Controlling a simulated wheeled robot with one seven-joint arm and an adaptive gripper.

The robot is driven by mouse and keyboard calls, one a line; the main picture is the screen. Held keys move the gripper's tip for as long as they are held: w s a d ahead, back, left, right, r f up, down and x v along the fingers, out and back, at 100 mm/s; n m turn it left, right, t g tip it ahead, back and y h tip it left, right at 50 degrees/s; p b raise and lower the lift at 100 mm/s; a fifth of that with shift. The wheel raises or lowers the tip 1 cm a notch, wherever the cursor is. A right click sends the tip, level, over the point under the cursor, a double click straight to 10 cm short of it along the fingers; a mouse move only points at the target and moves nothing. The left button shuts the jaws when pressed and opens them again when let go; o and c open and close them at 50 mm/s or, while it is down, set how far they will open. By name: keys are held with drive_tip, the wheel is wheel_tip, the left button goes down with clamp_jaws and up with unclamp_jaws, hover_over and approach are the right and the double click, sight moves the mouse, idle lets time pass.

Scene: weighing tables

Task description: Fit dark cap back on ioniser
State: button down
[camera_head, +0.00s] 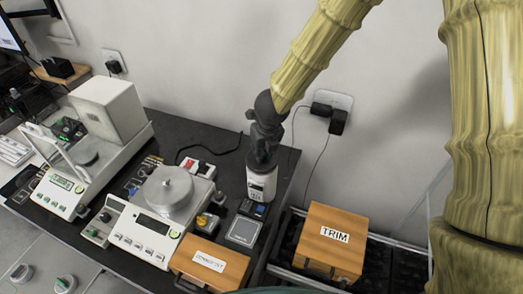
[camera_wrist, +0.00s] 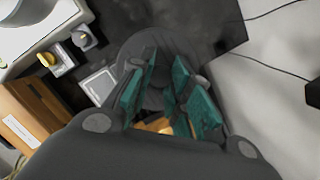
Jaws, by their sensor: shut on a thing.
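The ioniser (camera_head: 261,186) is a small upright white unit with dark print on its front, near the right end of the dark bench. My gripper (camera_head: 262,162) points down directly over its top. In the wrist view, the teal fingers of my gripper (camera_wrist: 160,84) are shut on a round dark grey piece, which I take to be the dark cap (camera_wrist: 183,45). The ioniser's white body is hidden in that view. In the head view the cap blends with my dark gripper, so I cannot tell whether it touches or is seated on the ioniser.
A balance with a round metal pan (camera_head: 168,190) stands left of the ioniser. A flat grey square (camera_head: 243,231) and a wooden box (camera_head: 211,263) are in front. A wooden TRIM box (camera_head: 330,243) is at right. The wall with plugs and cables is close behind.

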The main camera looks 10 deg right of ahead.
drive_tip(key=shift+s+r, duration=0.35)
drive_tip(key=shift+s, duration=0.25)
drive_tip(key=shift+w+f, duration=0.5)
drive_tip(key=shift+w, duration=0.25)
drive_tip(key=shift+s+a+r, duration=0.1)
drive_tip(key=shift+s+r, duration=0.2)
drive_tip(key=shift+s, duration=0.2)
drive_tip(key=shift+w+f, duration=0.1)
drive_tip(key=shift+w, duration=0.1)
drive_tip(key=shift+f, duration=0.1)
drive_tip(key=shift+f+b, duration=0.3)
drive_tip(key=shift+f, duration=0.15)
